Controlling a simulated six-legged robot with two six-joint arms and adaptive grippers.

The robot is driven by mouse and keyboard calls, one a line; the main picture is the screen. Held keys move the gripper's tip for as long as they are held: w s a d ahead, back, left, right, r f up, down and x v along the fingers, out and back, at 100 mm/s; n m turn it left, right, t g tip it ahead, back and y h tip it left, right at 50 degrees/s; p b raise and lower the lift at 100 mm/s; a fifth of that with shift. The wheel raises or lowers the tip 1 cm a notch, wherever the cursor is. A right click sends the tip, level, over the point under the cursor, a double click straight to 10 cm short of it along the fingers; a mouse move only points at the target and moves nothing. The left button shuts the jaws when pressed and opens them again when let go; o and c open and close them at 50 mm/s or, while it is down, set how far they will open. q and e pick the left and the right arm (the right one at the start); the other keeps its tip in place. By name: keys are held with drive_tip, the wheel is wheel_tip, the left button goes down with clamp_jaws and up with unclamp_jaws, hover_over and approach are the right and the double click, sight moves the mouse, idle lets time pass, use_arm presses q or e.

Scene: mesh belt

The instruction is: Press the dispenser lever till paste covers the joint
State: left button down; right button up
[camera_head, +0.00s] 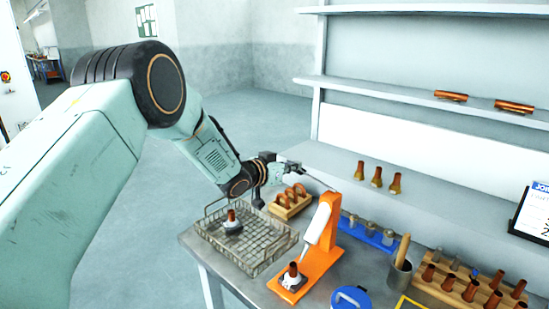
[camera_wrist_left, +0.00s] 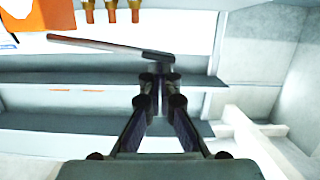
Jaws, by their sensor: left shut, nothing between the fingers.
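The orange dispenser stand (camera_head: 328,240) holds a white tube (camera_head: 318,222) tilted with its nozzle down. A thin lever (camera_head: 320,181) reaches from its top toward my left gripper (camera_head: 290,167). The joint (camera_head: 292,272), a copper pipe stub in a grey fitting, stands upright on the stand's base under the nozzle; I cannot make out paste on it. In the left wrist view, my left gripper (camera_wrist_left: 158,82) is shut and empty. The lever (camera_wrist_left: 95,43) runs across just beyond its fingertips; whether they touch, I cannot tell. My right gripper is out of view.
A wire mesh tray (camera_head: 262,262) with another copper stub in a fitting (camera_head: 231,222) is left of the stand. A wooden rack (camera_head: 280,210) with copper bends, a blue holder (camera_head: 372,240), a blue-lidded tub (camera_head: 350,298) and a wooden pipe rack (camera_head: 450,292) crowd the table.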

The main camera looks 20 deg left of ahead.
use_arm(q)
drive_tip(key=r+v, duration=0.1)
drive_tip(key=v, duration=0.9)
drive_tip(key=shift+a+r, duration=0.35)
drive_tip(key=shift+r, duration=0.1)
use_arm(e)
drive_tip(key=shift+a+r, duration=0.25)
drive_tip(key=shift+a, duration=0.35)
use_arm(q)
drive_tip(key=shift+d, duration=0.25)
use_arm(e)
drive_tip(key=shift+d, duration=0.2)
use_arm(q)
drive_tip(key=shift+a, duration=0.3)
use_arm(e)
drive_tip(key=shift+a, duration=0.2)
use_arm(q)
drive_tip(key=shift+d, duration=0.25)
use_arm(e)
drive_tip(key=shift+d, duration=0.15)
use_arm(q)
drive_tip(key=shift+a, duration=0.2)
drive_tip(key=shift+d, duration=0.15)
